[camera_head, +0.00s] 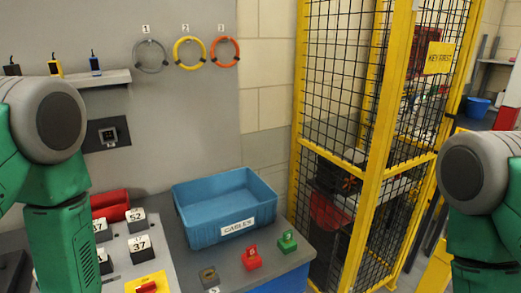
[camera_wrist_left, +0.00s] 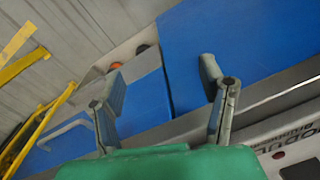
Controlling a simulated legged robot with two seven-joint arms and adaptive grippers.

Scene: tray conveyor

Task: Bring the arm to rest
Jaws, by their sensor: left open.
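My left arm comes in at the left edge of the head view, with its forearm hanging down past the bottom of the picture. Its gripper is outside that view. In the left wrist view my left gripper (camera_wrist_left: 162,100) is open, with its two fingers spread apart and nothing between them. Behind the fingers are blue panels (camera_wrist_left: 240,40) and a grey edge. My right arm stands at the right edge of the head view, bent downward, and its gripper is out of the picture.
A blue bin labelled CABLES (camera_head: 222,205) stands on the grey bench, with a red block (camera_head: 252,258) and a green block (camera_head: 287,242) before it. Numbered blocks (camera_head: 140,247) sit at left. A yellow mesh cage (camera_head: 350,150) stands right of the bench. Cable rings (camera_head: 189,54) hang on the wall.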

